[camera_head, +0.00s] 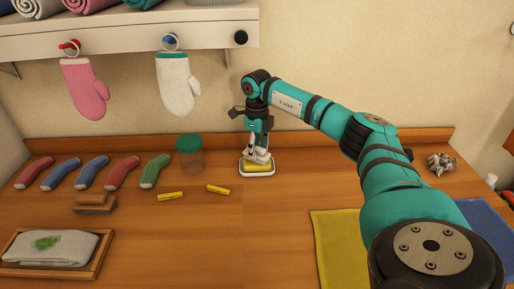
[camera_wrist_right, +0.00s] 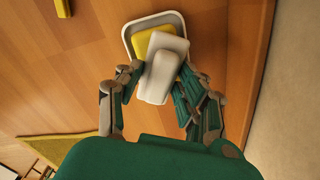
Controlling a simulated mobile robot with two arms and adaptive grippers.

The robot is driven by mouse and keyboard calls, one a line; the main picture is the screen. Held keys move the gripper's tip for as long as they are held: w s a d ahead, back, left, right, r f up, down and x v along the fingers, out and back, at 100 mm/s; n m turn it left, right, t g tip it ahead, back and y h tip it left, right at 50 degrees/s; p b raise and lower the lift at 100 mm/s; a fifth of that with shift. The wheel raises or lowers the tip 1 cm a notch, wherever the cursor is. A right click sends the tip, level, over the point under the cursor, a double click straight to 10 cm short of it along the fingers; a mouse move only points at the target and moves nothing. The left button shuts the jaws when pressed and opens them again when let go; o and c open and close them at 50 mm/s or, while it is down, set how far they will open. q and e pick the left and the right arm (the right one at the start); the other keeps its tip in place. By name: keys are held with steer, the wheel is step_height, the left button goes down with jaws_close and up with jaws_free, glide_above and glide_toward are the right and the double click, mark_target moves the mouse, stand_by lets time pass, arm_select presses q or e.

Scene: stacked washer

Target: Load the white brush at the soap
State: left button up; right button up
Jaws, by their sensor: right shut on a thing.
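The right gripper (camera_wrist_right: 160,98) is shut on the white brush (camera_wrist_right: 165,62), which shows as a pale block between its fingers in the wrist view. The yellow soap (camera_head: 257,168) sits in a white dish on the wooden counter. In the wrist view the brush overlaps the soap (camera_wrist_right: 148,40) and hides part of it; I cannot tell for sure whether they touch. In the head view the gripper (camera_head: 258,153) points down over the dish (camera_head: 257,174), with the brush (camera_head: 259,158) just above the soap. My left gripper is not in view.
A green-lidded jar (camera_head: 190,160) stands left of the dish. Two yellow clothespins (camera_head: 171,196) lie in front of it. Several socks (camera_head: 90,171), a brown brush (camera_head: 95,204) and a wooden tray (camera_head: 98,262) with a stained cloth are at left. A yellow mat (camera_head: 335,245) lies at right.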

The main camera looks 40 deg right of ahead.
mark_target(257, 147)
steer(key=shift+f, duration=0.3)
steer(key=shift+f, duration=0.1)
stand_by(1.4)
step_height(257, 147, up, 7)
steer(key=p, duration=0.6)
stand_by(0.6)
stand_by(0.4)
